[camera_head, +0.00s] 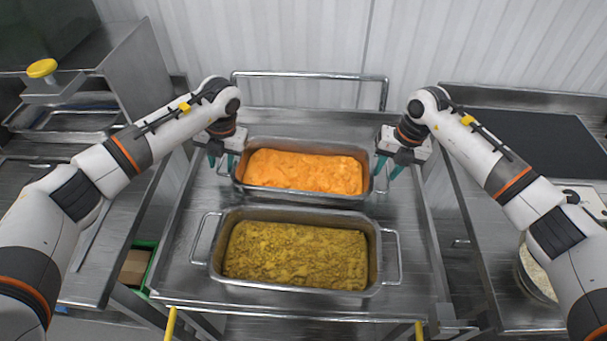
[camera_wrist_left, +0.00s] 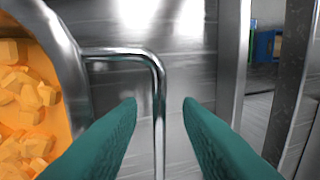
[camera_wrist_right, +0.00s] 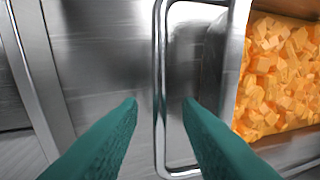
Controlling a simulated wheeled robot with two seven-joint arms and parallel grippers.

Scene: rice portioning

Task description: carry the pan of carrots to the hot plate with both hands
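The pan of carrots (camera_head: 303,171) is a metal pan of orange cubes at the back of the steel cart, with a wire handle on each end. My left gripper (camera_head: 221,160) is at its left end. In the left wrist view its teal fingers (camera_wrist_left: 160,103) are open, with the left handle (camera_wrist_left: 158,85) between them. My right gripper (camera_head: 391,168) is at the right end. In the right wrist view its fingers (camera_wrist_right: 162,103) are open, with the right handle (camera_wrist_right: 161,90) between them. The hot plate cannot be clearly identified; a dark flat surface (camera_head: 530,138) lies on the right counter.
A second pan (camera_head: 295,290) with yellow-brown food stands in front on the same cart (camera_head: 185,262). A left counter (camera_head: 85,250) and a right counter (camera_head: 490,260) flank the cart. A metal rail (camera_head: 310,75) rises behind the cart.

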